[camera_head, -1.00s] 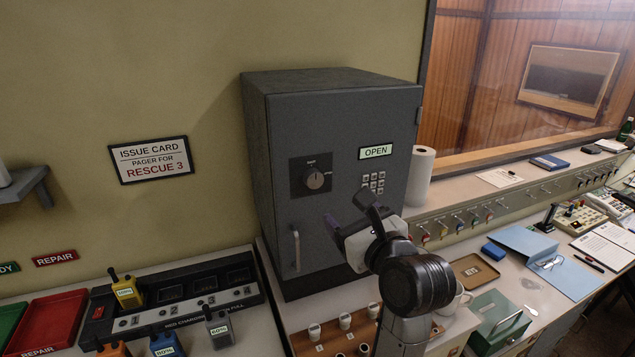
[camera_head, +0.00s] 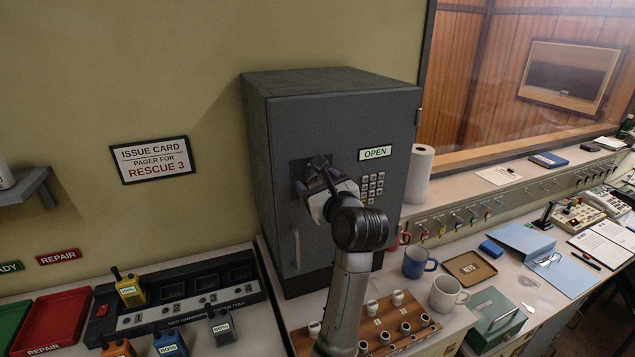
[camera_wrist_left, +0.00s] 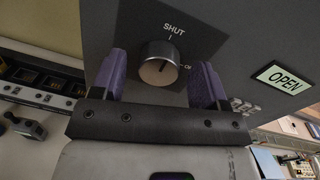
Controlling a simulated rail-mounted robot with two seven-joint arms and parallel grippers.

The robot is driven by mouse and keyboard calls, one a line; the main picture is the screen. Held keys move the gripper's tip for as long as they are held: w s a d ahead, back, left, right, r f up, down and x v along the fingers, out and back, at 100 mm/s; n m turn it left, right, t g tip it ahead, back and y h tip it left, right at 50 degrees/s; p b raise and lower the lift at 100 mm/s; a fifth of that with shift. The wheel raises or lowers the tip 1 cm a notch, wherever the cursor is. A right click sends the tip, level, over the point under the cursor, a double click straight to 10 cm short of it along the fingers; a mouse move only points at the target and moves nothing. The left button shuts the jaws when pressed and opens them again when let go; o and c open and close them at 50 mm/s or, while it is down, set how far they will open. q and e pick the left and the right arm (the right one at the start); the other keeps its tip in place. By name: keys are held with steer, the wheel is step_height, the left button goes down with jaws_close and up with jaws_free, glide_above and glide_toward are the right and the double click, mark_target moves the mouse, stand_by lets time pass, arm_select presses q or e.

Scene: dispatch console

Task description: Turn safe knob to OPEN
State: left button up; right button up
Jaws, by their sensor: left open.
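The grey safe (camera_head: 350,115) stands against the wall with its door closed. Its knob shows in the left wrist view as a round silver dial (camera_wrist_left: 161,62) on a dark plate marked SHUT at the top and a partly hidden label at the right. The knob's pointer line is hard to read. My left gripper (camera_head: 315,172) is in front of the knob. In the left wrist view its two purple fingers (camera_wrist_left: 160,80) are open, one on each side of the knob, with gaps visible. In the head view the gripper hides most of the knob. My right gripper is not in view.
A green OPEN sign (camera_head: 375,153) and a keypad (camera_head: 371,186) sit on the door right of the knob. The door handle (camera_head: 296,248) is below left.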

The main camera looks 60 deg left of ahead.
arm_select(q)
steer(key=shift+a, duration=0.15)
steer(key=c, duration=0.9)
